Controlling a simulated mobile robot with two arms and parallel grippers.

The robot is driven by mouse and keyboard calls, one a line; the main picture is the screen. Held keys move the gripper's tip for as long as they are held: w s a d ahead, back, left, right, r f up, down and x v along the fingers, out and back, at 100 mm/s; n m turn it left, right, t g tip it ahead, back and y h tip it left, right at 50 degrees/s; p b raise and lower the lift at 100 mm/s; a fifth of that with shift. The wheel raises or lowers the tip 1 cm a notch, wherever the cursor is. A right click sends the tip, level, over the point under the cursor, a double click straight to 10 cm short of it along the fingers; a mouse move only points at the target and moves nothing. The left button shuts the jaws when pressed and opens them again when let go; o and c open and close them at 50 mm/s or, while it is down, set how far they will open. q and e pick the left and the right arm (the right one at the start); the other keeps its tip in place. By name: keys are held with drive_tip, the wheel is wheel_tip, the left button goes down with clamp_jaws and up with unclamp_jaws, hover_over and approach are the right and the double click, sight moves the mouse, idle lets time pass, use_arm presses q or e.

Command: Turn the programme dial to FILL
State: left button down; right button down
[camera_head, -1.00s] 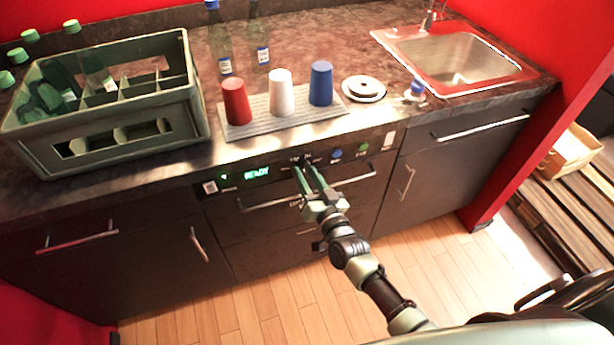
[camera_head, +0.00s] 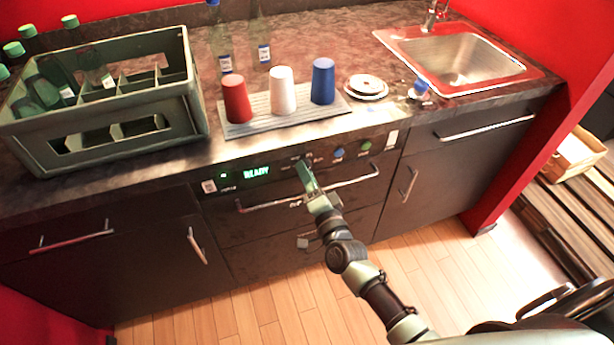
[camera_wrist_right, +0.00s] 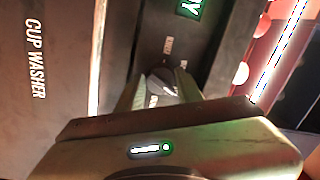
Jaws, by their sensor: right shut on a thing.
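The programme dial (camera_wrist_right: 160,84) is a dark knob with a pale pointer mark on the front panel, with small labels around it; the wrist view is tilted and I cannot read which label the mark points to. My right gripper (camera_head: 302,168) reaches the panel from below and covers the dial in the head view. In the right wrist view its two fingers (camera_wrist_right: 162,88) stand on either side of the dial, shut on it. The green display (camera_head: 256,172) reads READY. My left gripper is not in view.
Blue and green buttons (camera_head: 351,150) sit right of the dial. A bar handle (camera_head: 265,206) runs below the panel, close to my right gripper. Red, white and blue cups (camera_head: 281,92) stand on a mat above; a bottle crate (camera_head: 100,156) is at left.

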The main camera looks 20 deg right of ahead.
idle(0.4)
drive_tip(key=c, duration=0.9)
unclamp_jaws()
drive_tip(key=shift+s, duration=0.1)
drive_tip(key=s, duration=0.7)
drive_tip(key=shift+s+d+f+b, duration=0.25)
drive_tip(key=shift+s+b, duration=0.05)
drive_tip(key=shift+s, duration=0.05)
drive_tip(key=shift+f, duration=0.1)
